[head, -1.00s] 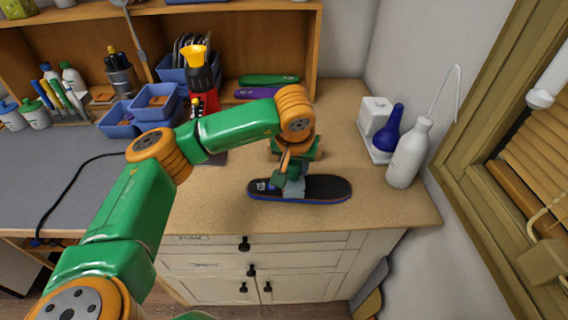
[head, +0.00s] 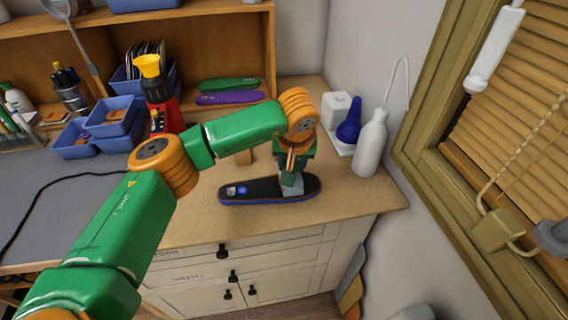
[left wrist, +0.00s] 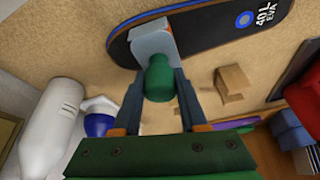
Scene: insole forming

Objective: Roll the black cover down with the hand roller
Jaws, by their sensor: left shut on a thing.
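The insole with its black cover (head: 262,188) and blue lower edge lies flat on the tan worktop. In the left wrist view the cover (left wrist: 215,30) shows a blue ring and white lettering at one end. My left gripper (head: 290,172) is shut on the green handle (left wrist: 159,80) of the hand roller, also between the fingers in the left wrist view (left wrist: 155,98). The roller's grey head (left wrist: 152,43) is over the right part of the cover and looks to be touching it. Its contact face is hidden. My right gripper is not in view.
A small wooden block (left wrist: 232,80) stands behind the insole. Green (head: 230,84) and purple (head: 230,98) insoles lie farther back. A white bottle (head: 371,145) and blue bulb (head: 349,124) stand at the right. The worktop in front of the insole is clear.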

